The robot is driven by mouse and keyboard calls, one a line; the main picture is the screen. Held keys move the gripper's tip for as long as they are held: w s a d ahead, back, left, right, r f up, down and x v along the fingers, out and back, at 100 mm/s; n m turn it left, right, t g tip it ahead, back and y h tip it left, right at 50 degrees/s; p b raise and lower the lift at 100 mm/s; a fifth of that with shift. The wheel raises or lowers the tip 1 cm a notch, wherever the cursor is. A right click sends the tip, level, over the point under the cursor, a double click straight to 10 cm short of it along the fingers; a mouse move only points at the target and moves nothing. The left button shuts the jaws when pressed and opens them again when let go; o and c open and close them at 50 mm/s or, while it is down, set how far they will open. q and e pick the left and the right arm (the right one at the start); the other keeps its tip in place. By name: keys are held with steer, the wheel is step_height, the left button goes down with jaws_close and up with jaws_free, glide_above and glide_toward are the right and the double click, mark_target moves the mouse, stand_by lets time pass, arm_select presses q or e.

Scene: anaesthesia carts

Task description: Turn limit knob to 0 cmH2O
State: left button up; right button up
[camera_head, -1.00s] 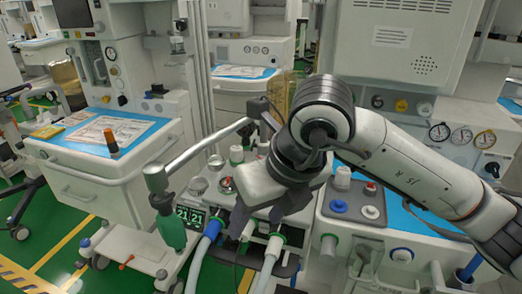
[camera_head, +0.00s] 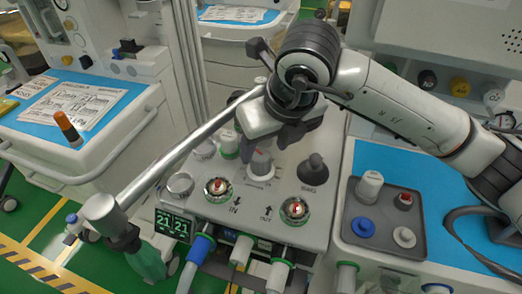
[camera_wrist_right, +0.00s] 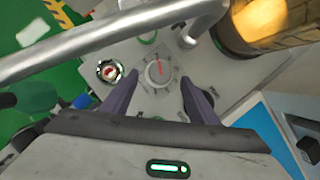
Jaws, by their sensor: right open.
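A light grey round knob (camera_head: 260,163) with printed marks around it sits on the top of the white machine panel (camera_head: 225,208); I take it as the limit knob. In the right wrist view the knob (camera_wrist_right: 158,72) has a red pointer line toward the top, and its scale is too small to read. My right gripper (camera_head: 269,142) is just above and partly in front of the knob. Its dark fingers are open, one on each side of the knob in the right wrist view (camera_wrist_right: 158,80), with no clear contact. My left gripper is not in view.
A silver bar (camera_head: 185,150) crosses beside the panel, close to my right gripper. Hoses leave the front. A grey tray (camera_head: 385,218) with caps lies at the right.

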mark_target(261, 155)
steer(key=x, duration=0.4)
steer(key=shift+f, duration=0.1)
steer(key=shift+w+a+f, duration=0.15)
steer(key=shift+w+f, duration=0.1)
steer(key=shift+f, duration=0.2)
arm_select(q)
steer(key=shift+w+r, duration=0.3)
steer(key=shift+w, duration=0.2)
